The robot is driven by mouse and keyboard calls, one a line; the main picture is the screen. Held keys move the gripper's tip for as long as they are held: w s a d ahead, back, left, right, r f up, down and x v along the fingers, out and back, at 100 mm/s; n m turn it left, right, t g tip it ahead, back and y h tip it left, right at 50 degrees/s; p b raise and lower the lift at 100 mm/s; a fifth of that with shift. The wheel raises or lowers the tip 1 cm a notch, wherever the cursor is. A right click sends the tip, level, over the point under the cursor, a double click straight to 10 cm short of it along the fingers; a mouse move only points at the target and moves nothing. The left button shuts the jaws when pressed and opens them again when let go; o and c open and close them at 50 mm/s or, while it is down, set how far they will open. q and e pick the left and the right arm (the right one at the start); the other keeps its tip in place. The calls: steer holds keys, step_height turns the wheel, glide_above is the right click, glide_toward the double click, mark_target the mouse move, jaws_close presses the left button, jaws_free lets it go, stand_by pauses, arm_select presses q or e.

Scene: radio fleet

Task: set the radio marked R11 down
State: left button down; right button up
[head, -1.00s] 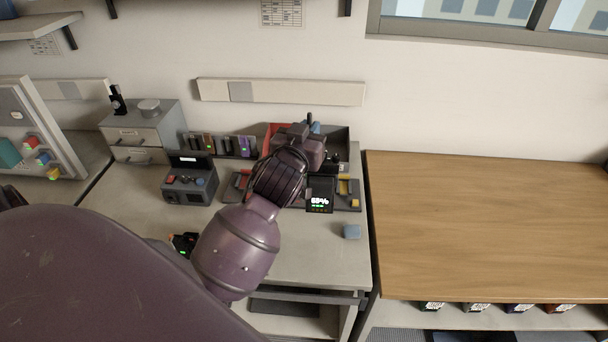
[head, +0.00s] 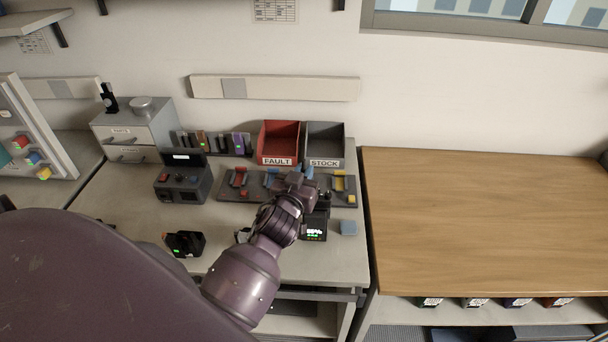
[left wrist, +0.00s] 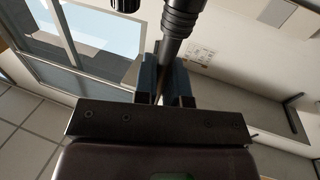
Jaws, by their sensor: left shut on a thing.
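My left gripper (head: 311,190) is over the right part of the grey desk, shut on a black radio (head: 315,229). The radio hangs below the gripper, its lit screen facing me with a percentage and green marks. I cannot read an R11 mark. I cannot tell whether its base touches the desk. In the left wrist view the blue-padded fingers (left wrist: 163,85) are close together at a thick black stub (left wrist: 180,18), seemingly the radio's antenna. My forearm hides part of the desk. My right gripper is not in view.
A red FAULT bin (head: 278,143) and grey STOCK bin (head: 324,144) stand behind a dark tray (head: 228,190). Another black radio (head: 185,243) lies left. A grey console (head: 183,182) stands behind it. The wooden table (head: 480,220) is bare.

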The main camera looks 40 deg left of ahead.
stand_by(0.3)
arm_select(q)
steer(key=c, duration=1.6)
jaws_free()
steer(key=shift+f, duration=0.2)
steer(key=shift+c, duration=0.2)
steer(key=o, duration=0.5)
steer(key=shift+c, duration=0.2)
steer(key=shift+r, duration=0.1)
steer(key=shift+r, duration=0.1)
steer(key=b+v, duration=0.1)
steer(key=v, duration=1.1)
